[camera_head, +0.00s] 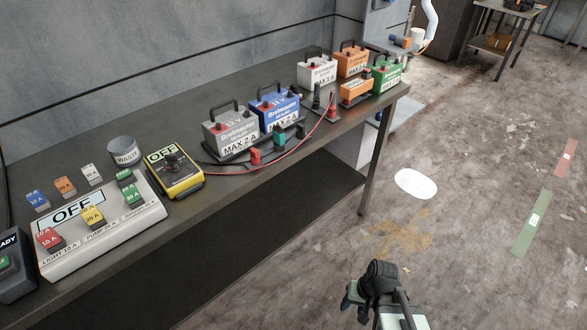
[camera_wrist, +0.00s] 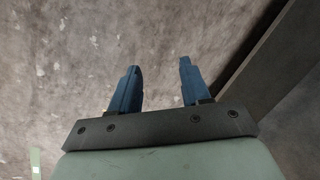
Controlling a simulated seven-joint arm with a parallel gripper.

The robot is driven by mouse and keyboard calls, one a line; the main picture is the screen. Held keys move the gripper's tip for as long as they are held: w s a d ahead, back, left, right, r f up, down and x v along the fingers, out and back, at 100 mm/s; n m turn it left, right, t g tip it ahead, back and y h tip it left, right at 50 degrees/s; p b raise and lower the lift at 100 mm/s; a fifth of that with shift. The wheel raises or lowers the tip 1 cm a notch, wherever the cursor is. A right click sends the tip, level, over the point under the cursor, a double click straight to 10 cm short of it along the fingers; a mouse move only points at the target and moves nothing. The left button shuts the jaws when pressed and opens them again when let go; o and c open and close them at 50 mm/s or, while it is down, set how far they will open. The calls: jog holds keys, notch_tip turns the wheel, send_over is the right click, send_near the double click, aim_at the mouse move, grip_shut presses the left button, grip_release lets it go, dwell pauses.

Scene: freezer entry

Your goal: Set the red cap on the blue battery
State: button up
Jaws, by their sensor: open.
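The blue battery (camera_head: 275,108) stands upright on the bench, between a grey battery (camera_head: 231,130) and a white battery (camera_head: 317,71). It has a black handle on top. A red cap-like piece (camera_head: 255,156) stands in front of the grey battery, and another red piece (camera_head: 332,113) stands farther right near the orange box. I cannot tell which is the red cap. My gripper (camera_head: 350,296) is off the bench over the floor, well in front of the batteries. In the wrist view its two blue fingers (camera_wrist: 159,67) are apart with nothing between them.
A teal piece (camera_head: 279,139) stands beside the nearer red piece. Thin red and black cables run along the bench's front edge. A yellow meter (camera_head: 174,175), a grey WASTE cup (camera_head: 122,150) and a fuse panel (camera_head: 105,238) stand left. Orange and green batteries (camera_head: 387,77) stand right.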

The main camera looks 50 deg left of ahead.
jog(key=s+a+r+n+y, duration=0.1)
jog(key=s+a+r+y, duration=0.25)
jog(key=a+r, duration=0.7)
jog(key=n+t+y, duration=0.2)
jog(key=n+y, duration=0.7)
jog(key=y, duration=0.4)
send_near(257, 153)
jog(key=a, duration=0.5)
jog(key=shift+w+a+f, duration=0.15)
jog(key=shift+a+f, duration=0.05)
jog(key=shift+f, duration=0.05)
jog(key=shift+a+r, duration=0.15)
jog(key=shift+a, duration=2.95)
